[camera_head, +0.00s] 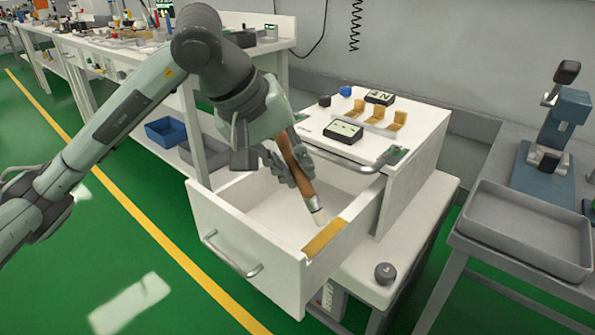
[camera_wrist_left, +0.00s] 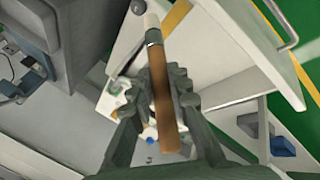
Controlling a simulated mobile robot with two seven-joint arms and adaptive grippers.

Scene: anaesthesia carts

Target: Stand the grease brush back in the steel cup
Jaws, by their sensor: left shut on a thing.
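The grease brush (camera_head: 300,168) has a brown wooden handle, a metal ferrule and a pale tip. My left gripper (camera_head: 290,172) is shut on its handle and holds it tilted over the open white drawer (camera_head: 245,235), with the pale tip pointing down and right. In the left wrist view the brush (camera_wrist_left: 164,95) runs between the fingers of my left gripper (camera_wrist_left: 172,85), with its pale end at the top. I cannot make out a steel cup in either view. My right gripper is not in view.
The drawer's cabinet (camera_head: 415,120) carries dark boxes and yellow brackets on top. A yellow strip (camera_head: 325,238) lies at the drawer's right wall. A round grey knob-like item (camera_head: 385,273) sits on the lower white ledge. A grey tray (camera_head: 525,232) stands on the right bench.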

